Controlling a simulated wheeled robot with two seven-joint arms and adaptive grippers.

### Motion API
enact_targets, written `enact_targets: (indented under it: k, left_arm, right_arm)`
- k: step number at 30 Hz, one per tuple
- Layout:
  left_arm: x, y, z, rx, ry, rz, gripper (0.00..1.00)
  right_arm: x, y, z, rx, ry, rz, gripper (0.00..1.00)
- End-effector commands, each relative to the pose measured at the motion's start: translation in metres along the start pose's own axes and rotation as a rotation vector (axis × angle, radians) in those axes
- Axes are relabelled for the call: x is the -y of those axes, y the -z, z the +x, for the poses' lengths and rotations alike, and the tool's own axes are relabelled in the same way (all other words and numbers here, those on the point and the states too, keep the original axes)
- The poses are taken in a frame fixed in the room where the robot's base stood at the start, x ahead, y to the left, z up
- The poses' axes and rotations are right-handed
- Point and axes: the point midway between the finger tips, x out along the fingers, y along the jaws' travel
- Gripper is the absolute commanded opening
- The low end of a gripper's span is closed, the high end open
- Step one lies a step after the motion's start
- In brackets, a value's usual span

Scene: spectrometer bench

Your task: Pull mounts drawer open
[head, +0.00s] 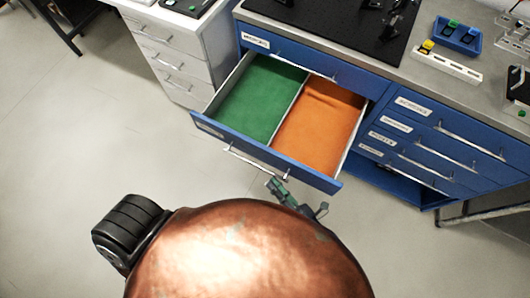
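A blue drawer (262,152) in the bench cabinet stands pulled well out. Its inside has two compartments, one lined green (258,103) and one lined orange (318,118), and both look empty. Its front carries a silver bar handle (255,165) and a label too small to read, so I cannot confirm it is the mounts drawer. My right gripper (284,193) is just in front of the drawer, near the right end of the handle. My body partly hides it, and whether it touches the handle or is closed is unclear. My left gripper is out of view.
More shut blue drawers (440,138) with handles are at the right. A white drawer unit (172,62) stands at the left. The bench top holds a black breadboard (340,18), a blue tray (457,36) and a white rack (446,63). Floor at the left is clear.

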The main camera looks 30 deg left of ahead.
Motion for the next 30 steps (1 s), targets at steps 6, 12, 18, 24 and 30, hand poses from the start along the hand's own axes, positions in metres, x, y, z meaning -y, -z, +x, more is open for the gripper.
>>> enact_targets:
  k: [6, 12, 18, 24, 30]
  left_arm:
    - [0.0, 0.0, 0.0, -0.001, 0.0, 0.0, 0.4]
    - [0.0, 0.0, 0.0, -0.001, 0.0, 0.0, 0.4]
    - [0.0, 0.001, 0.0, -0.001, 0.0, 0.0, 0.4]
    - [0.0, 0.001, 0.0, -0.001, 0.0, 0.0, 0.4]
    - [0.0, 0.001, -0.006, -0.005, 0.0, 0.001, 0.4]
  right_arm:
    - [0.0, 0.0, -0.021, 0.001, 0.0, 0.0, 0.26]
    - [0.0, 0.0, -0.023, 0.001, -0.001, -0.001, 0.26]
    - [0.0, 0.0, -0.023, 0.0, -0.001, 0.0, 0.26]
    - [0.0, 0.0, -0.023, 0.0, 0.0, 0.0, 0.26]
    - [0.028, -0.008, -0.033, 0.038, 0.077, 0.087, 0.26]
